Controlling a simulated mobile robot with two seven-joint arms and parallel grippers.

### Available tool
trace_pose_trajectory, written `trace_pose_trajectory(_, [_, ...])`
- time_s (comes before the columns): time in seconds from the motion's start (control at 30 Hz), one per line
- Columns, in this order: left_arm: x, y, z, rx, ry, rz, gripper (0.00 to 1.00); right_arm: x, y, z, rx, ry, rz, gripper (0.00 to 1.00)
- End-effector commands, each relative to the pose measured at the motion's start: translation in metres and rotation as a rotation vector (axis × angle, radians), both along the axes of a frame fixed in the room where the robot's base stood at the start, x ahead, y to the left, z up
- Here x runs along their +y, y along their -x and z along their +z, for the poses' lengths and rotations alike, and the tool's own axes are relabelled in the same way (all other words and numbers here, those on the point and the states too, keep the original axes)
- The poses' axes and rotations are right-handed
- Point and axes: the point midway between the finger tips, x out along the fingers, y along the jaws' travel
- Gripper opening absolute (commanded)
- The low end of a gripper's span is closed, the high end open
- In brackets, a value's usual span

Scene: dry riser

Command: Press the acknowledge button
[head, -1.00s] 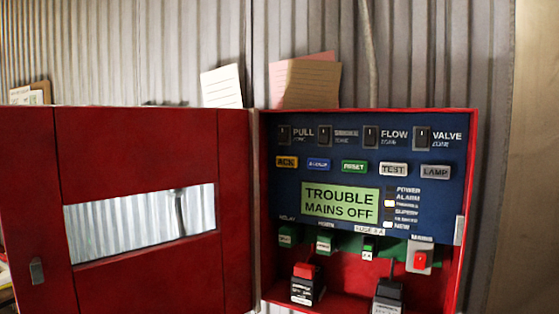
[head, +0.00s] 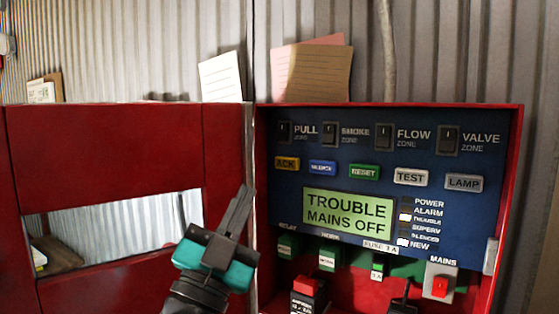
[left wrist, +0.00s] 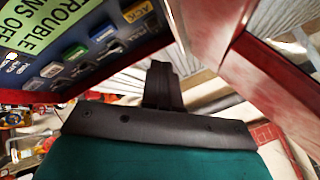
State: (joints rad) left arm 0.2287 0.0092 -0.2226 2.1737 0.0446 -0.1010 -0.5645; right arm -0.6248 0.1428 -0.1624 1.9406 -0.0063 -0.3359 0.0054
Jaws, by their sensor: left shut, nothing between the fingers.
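The yellow acknowledge button, marked ACK (head: 287,164), is at the left end of the button row on the blue panel (head: 290,207). It also shows in the left wrist view (left wrist: 136,11). My left gripper (head: 243,192) is shut and empty, fingers pointing up. In the head view its tips are below and left of the ACK button, over the edge between door and box, apart from the button. The display (head: 347,211) reads TROUBLE MAINS OFF. My right gripper is not in view.
The red door (head: 105,140) stands open to the left of the box. Silence (head: 322,168), reset (head: 364,172), test (head: 411,177) and lamp (head: 464,183) buttons lie right of ACK. A red mains switch (head: 440,286) is at the lower right. Paper notes (head: 311,75) stand on top.

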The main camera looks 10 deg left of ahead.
Motion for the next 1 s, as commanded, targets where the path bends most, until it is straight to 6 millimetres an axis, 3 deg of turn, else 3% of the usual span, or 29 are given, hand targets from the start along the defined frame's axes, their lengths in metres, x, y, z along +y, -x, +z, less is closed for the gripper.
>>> trace_pose_trajectory(0.1, [-0.001,0.007,0.022,-0.059,-0.006,0.009,0.00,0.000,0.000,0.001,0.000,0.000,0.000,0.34])
trace_pose_trajectory(0.2, [-0.001,0.009,0.028,-0.079,-0.008,0.013,0.00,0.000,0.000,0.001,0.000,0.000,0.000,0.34])
trace_pose_trajectory(0.6, [-0.002,0.007,0.028,-0.080,-0.008,0.014,0.00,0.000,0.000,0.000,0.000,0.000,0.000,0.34])
trace_pose_trajectory(0.77, [-0.006,-0.005,0.028,-0.080,-0.007,0.013,0.00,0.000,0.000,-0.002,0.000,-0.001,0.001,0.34])
trace_pose_trajectory(1.0, [-0.020,-0.036,0.027,-0.080,-0.007,0.013,0.00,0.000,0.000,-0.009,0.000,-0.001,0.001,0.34])
